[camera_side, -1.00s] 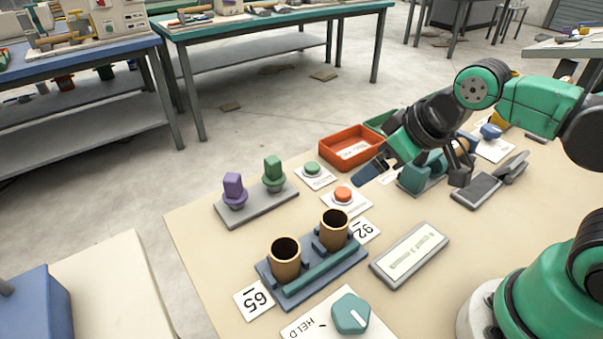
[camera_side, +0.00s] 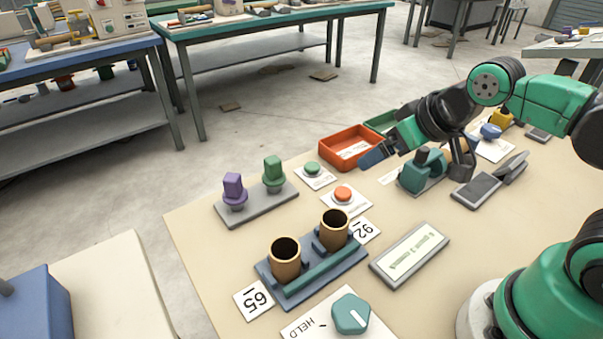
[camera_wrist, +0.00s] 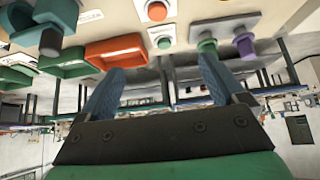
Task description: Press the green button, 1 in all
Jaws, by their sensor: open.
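The green button (camera_side: 312,168) sits on a white plate near the far edge of the table in the side view. It also shows at the top of the wrist view (camera_wrist: 163,42), with the orange button (camera_wrist: 156,11) beside it. In the side view the orange button (camera_side: 343,194) is nearer the camera than the green one. My gripper (camera_side: 378,156) is in the air to the right of the green button, by the orange tray. In the wrist view its two blue fingers (camera_wrist: 158,85) are spread apart with nothing between them.
An orange tray (camera_side: 328,155) stands behind my gripper. A teal device (camera_side: 420,172) is below my wrist. Purple and green knobs (camera_side: 273,175) stand on a grey base at left. Two brown cups (camera_side: 285,262) sit in a blue holder in front. Bare table lies around the display (camera_side: 432,232).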

